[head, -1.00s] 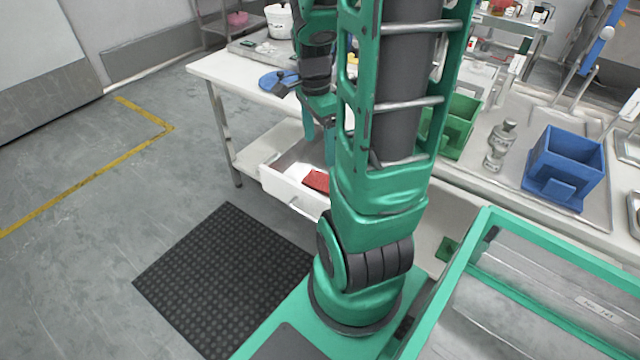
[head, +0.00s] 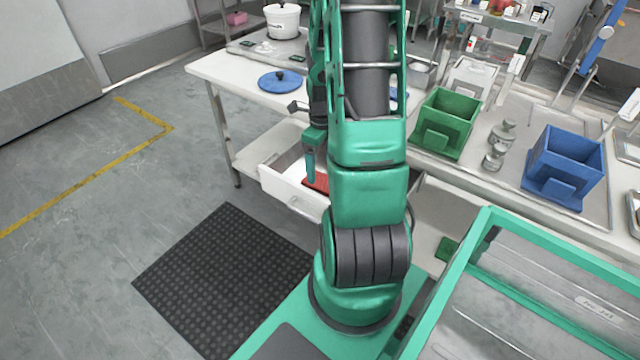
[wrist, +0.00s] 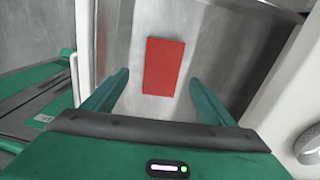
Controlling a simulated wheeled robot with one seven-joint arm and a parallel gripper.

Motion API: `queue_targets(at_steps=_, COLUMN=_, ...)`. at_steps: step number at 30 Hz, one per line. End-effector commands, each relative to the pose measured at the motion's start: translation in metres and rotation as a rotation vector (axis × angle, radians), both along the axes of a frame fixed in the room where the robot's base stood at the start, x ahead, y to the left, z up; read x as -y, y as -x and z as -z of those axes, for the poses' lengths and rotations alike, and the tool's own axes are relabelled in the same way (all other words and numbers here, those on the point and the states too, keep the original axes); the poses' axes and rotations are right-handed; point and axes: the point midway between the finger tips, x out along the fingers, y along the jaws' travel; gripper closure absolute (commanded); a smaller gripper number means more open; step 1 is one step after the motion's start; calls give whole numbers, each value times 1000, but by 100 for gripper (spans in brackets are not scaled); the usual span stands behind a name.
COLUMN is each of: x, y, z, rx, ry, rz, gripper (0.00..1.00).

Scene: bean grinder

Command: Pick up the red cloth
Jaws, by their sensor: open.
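The red cloth (wrist: 164,66) lies flat as a small rectangle on the metal floor of an open drawer. In the head view part of the red cloth (head: 316,182) shows in the drawer (head: 288,190), partly hidden by my arm and gripper. My gripper (wrist: 158,95) is open and empty in the wrist view, with one finger on each side of the cloth's near end. In the head view my gripper (head: 311,170) points down over the drawer. I cannot tell how high the fingertips are above the cloth.
The white drawer front (wrist: 85,45) stands close on the left. The white table (head: 240,82) is above the drawer, with a blue lid (head: 279,82) and a white pot (head: 283,20) on it. A green bin (head: 447,120) and a blue bin (head: 566,165) stand to the right.

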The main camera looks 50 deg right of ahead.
Motion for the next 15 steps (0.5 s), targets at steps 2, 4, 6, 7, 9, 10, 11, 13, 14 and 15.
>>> queue_targets(at_steps=2, x=0, y=0, z=6, rx=0, ry=-1, rz=0, gripper=22)
queue_targets(at_steps=4, x=0, y=0, z=8, rx=0, ry=0, rz=-1, gripper=22)
queue_targets(at_steps=6, x=1, y=1, z=12, rx=-1, ry=-1, rz=0, gripper=22)
queue_targets(at_steps=7, x=1, y=1, z=14, rx=-1, ry=-1, rz=0, gripper=22)
queue_targets(at_steps=9, x=2, y=1, z=23, rx=-1, ry=-2, rz=-1, gripper=22)
queue_targets(at_steps=10, x=2, y=1, z=26, rx=-1, ry=-3, rz=-1, gripper=22)
queue_targets(at_steps=11, x=3, y=2, z=31, rx=-2, ry=-3, rz=-1, gripper=22)
queue_targets(at_steps=13, x=4, y=2, z=40, rx=-1, ry=-3, rz=-1, gripper=22)
queue_targets(at_steps=14, x=4, y=2, z=43, rx=-1, ry=-3, rz=-1, gripper=22)
queue_targets(at_steps=15, x=4, y=2, z=48, rx=-1, ry=-2, rz=-1, gripper=22)
